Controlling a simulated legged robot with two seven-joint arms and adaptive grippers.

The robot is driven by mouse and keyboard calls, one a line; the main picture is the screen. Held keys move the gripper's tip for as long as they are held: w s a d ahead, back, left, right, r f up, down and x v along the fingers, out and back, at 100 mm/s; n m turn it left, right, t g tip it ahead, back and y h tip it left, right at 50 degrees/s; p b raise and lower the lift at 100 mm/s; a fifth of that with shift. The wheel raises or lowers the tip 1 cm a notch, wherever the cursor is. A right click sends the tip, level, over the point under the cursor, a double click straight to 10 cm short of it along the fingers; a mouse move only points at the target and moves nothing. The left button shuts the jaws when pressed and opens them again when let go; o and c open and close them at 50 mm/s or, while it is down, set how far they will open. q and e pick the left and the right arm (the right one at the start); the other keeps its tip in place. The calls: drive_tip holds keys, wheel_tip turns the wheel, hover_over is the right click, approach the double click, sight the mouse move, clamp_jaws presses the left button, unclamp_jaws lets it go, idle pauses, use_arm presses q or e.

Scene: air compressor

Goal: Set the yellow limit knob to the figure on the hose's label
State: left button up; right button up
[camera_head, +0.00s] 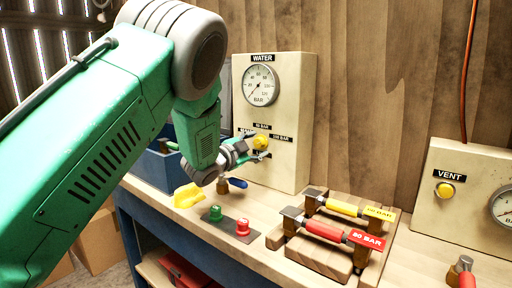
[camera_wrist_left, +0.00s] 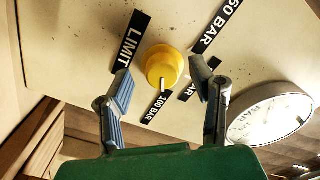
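The yellow limit knob (camera_head: 260,142) sits on the cream WATER panel (camera_head: 300,100), below the gauge (camera_head: 260,85). In the left wrist view the knob (camera_wrist_left: 163,66) has a white mark pointing toward a "100 BAR" label (camera_wrist_left: 157,108). A "LIMIT" label (camera_wrist_left: 130,40) and other BAR labels surround it, one partly hidden by a finger. My left gripper (camera_wrist_left: 160,85) is open, its fingers on either side of the knob; contact is not clear. In the head view a red tool lies on a wooden rack with a red tag (camera_head: 367,240), seemingly "80 BAR"; a yellow tag (camera_head: 379,213) is less legible.
A second panel with a VENT knob (camera_head: 444,190) stands at the right. Green (camera_head: 215,213) and red (camera_head: 243,227) fittings stand on a dark plate at the bench front.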

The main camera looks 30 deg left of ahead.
use_arm(q)
drive_tip(key=shift+s, duration=0.1)
drive_tip(key=s+a, duration=0.1)
drive_tip(key=s, duration=1)
drive_tip(key=shift+s, duration=0.4)
drive_tip(key=shift+f, duration=0.1)
